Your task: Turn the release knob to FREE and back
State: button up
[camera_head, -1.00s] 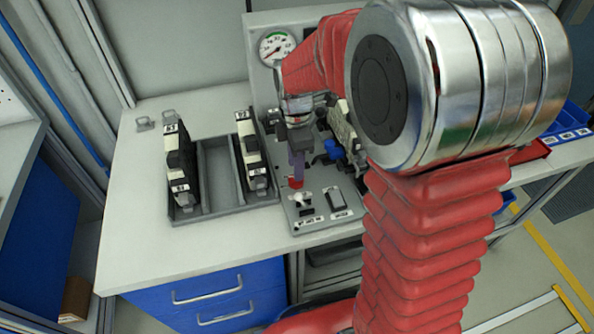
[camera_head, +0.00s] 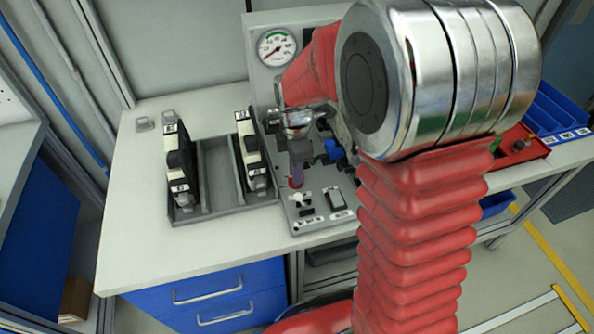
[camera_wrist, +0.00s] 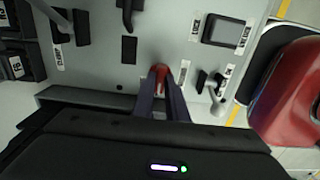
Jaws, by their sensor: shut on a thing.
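The release knob is a small red knob (camera_head: 296,183) standing on the grey fixture panel (camera_head: 293,218), low at its left side. My gripper (camera_head: 297,174) reaches down over it from above, fingers on both sides. In the wrist view my gripper (camera_wrist: 160,82) is shut on the red knob (camera_wrist: 159,71), whose top shows between the dark fingers. Small white labels lie around the panel, too small to read surely, and the knob's pointing direction is mostly hidden by the fingers.
Left of the panel, a grey rack (camera_head: 215,208) holds black-and-white modules. A dial gauge (camera_head: 277,47) stands behind. Near the knob are a small lever (camera_head: 302,199) and a dark square switch (camera_head: 335,197). A red tray (camera_head: 522,147) and blue bins (camera_head: 560,112) stand right.

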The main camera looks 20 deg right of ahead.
jog(key=shift+d, duration=0.1)
grip_shut()
jog(key=shift+m, duration=0.5)
jog(key=m, duration=1.1)
jog(key=shift+w+a, duration=0.1)
jog(key=shift+a, duration=0.1)
jog(key=shift+r, duration=0.1)
jog(key=o, duration=0.7)
grip_release()
